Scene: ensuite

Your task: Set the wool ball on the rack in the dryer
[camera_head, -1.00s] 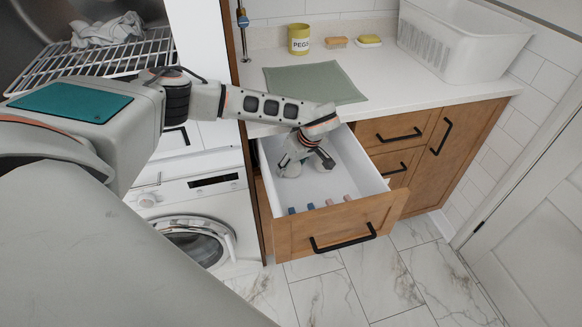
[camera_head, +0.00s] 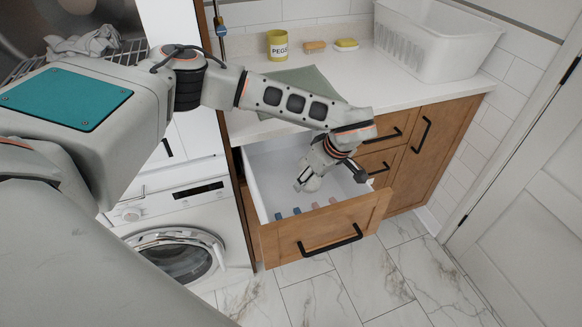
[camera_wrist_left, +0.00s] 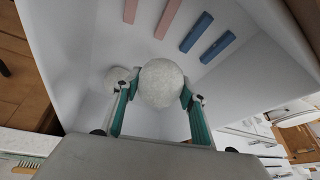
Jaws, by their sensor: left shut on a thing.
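My left gripper (camera_wrist_left: 160,95) is shut on a pale, fuzzy wool ball (camera_wrist_left: 162,83), seen between its green fingers in the left wrist view. A second pale ball (camera_wrist_left: 116,77) shows beside the left finger, partly hidden by it. In the head view my left gripper (camera_head: 312,184) is at the open drawer (camera_head: 270,158), above or inside it; its height is hard to tell. The ball is hard to separate from the gripper there. The wire rack (camera_head: 132,47) in the open dryer is at the upper left, partly hidden by my left arm. My right gripper is not in view.
A crumpled grey cloth (camera_head: 86,41) lies on the rack. Pink and blue pegs (camera_wrist_left: 197,31) lie in the drawer. The counter holds a green mat (camera_head: 300,82), a yellow PEGS tin (camera_head: 278,46), two sponges and a white basket (camera_head: 430,45). A washer (camera_head: 180,235) stands below the dryer.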

